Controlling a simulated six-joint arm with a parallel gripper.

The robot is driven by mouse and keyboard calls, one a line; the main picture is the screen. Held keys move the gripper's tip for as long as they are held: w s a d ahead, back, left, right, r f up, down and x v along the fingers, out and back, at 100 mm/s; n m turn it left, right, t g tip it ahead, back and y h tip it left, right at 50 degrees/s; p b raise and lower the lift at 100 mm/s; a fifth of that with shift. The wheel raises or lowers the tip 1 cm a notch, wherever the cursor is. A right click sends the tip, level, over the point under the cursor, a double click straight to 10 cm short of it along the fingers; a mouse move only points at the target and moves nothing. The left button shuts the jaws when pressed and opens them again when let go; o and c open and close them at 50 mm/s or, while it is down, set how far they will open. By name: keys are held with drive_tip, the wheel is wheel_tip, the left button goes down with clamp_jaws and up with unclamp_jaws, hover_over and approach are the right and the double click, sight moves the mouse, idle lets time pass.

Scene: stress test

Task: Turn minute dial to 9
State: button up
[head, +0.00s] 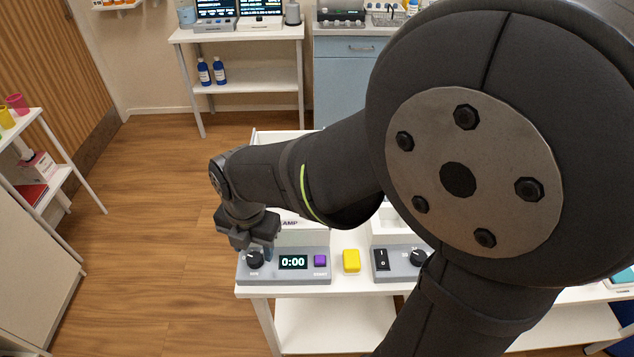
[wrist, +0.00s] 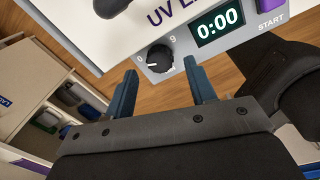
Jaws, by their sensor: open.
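The minute dial (wrist: 160,57) is a round black knob on the front of a grey panel. In the wrist view a 0 and a 9 are printed around it, and its white pointer line lies toward the 0 side. The digital display (wrist: 215,24) beside it reads 0:00. My gripper (wrist: 162,75) is open, with its two blue fingers apart on either side of the dial's line and nothing between them. I cannot tell whether either finger touches the dial. In the head view the dial (head: 254,260) sits at the panel's left, just below my gripper (head: 266,250).
A purple START button (head: 320,261) is right of the display. A yellow block (head: 351,261) stands between this panel and another grey panel with a rocker switch (head: 381,259) and black knob (head: 418,258). My arm hides much of the white table's right side.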

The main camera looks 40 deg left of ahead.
sight(255, 259)
drive_tip(key=shift+a+f, duration=0.1)
drive_tip(key=shift+f, duration=1.35)
drive_tip(key=c, duration=1)
